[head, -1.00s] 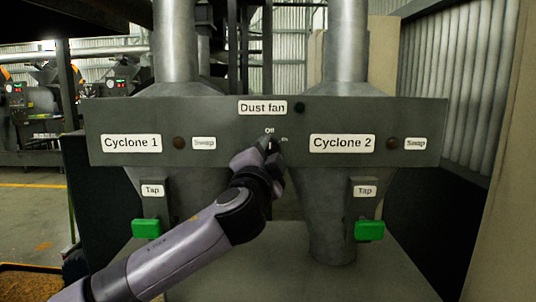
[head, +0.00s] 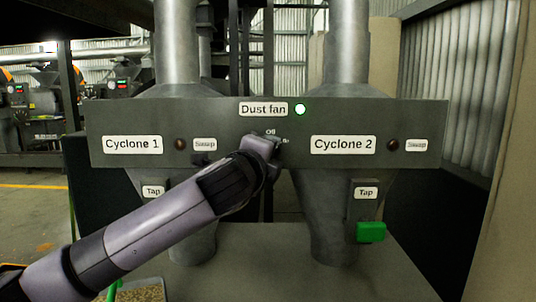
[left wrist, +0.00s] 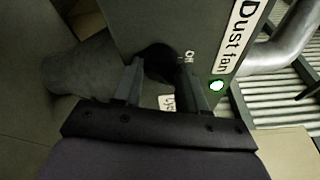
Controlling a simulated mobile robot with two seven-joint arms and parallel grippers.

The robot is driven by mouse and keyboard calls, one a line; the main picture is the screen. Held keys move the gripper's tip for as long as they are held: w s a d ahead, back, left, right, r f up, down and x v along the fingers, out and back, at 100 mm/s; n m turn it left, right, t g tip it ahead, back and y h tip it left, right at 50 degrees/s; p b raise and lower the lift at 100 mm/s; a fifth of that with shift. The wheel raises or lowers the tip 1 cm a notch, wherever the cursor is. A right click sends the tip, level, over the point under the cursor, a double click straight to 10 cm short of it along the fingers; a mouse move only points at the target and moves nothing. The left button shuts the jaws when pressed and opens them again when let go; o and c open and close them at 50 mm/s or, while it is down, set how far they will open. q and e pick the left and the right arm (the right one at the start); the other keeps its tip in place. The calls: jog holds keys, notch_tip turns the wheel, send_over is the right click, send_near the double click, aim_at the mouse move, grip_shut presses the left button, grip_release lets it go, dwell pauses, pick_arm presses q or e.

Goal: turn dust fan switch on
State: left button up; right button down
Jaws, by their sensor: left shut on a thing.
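The dust fan switch is a dark round knob (left wrist: 158,58) on the grey panel (head: 230,120). My left gripper (left wrist: 160,74) is shut on this knob, with one finger on each side. In the head view my left gripper (head: 272,148) reaches the panel below the "Dust fan" label (head: 263,109) and hides the knob. The "Off" mark (head: 270,132) shows above the gripper; the On mark beside it is partly covered. The indicator lamp (head: 300,109) right of the label glows green-white, and it also glows in the left wrist view (left wrist: 217,86). My right gripper is not in view.
"Cyclone 1" (head: 132,144) and "Cyclone 2" (head: 343,144) labels flank the switch, each with a brown button. A green tap handle (head: 371,232) sticks out at the lower right. My left arm hides the tap handle at the left. Metal cyclones stand behind the panel.

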pick_arm(q)
jog(key=shift+f+m+g, duration=0.1)
jog(key=shift+m+g, duration=0.3)
jog(key=shift+m, duration=0.6)
jog(key=o, duration=1)
jog(key=shift+b+v, duration=1)
jog(key=shift+v, duration=2.6)
jog(key=shift+d, duration=0.1)
